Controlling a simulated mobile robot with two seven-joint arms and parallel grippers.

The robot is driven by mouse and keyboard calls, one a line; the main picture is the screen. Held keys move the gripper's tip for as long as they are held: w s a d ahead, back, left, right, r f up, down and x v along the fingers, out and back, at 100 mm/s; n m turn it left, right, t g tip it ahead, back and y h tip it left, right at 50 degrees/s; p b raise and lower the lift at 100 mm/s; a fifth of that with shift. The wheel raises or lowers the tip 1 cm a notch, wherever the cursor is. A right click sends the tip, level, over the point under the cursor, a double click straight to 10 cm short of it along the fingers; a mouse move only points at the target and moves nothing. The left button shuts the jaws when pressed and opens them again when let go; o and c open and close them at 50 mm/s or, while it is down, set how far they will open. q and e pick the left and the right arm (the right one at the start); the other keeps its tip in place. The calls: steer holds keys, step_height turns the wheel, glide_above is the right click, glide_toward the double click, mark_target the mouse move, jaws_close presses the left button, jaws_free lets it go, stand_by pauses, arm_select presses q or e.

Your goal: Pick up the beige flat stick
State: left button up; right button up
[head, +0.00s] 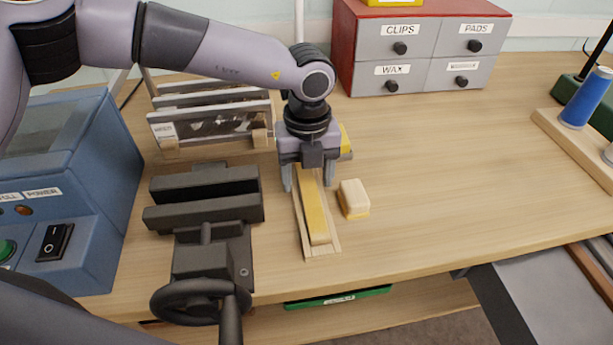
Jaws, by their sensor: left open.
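A flat, yellowish-beige stick (316,218) lies lengthwise in a shallow, pale wooden holder (333,250) on the table, with its near end toward the table's front edge. My left gripper (308,180) points down over the far part of the stick. Its fingers are apart, one to each side of the stick. The far end of the stick is hidden behind the gripper. I cannot tell whether the fingers touch the stick or the holder. My right gripper is not in view.
A small cream block with a yellow base (354,198) sits close to the right of the holder. A dark vise (208,215) stands to the left, beside a blue machine (75,190). A rack (210,120) and labelled drawers (425,45) stand behind. The table's right middle is clear.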

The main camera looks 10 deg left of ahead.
arm_select(q)
steer(key=shift+c, duration=0.3)
steer(key=c, duration=1.1)
steer(key=shift+r, duration=0.1)
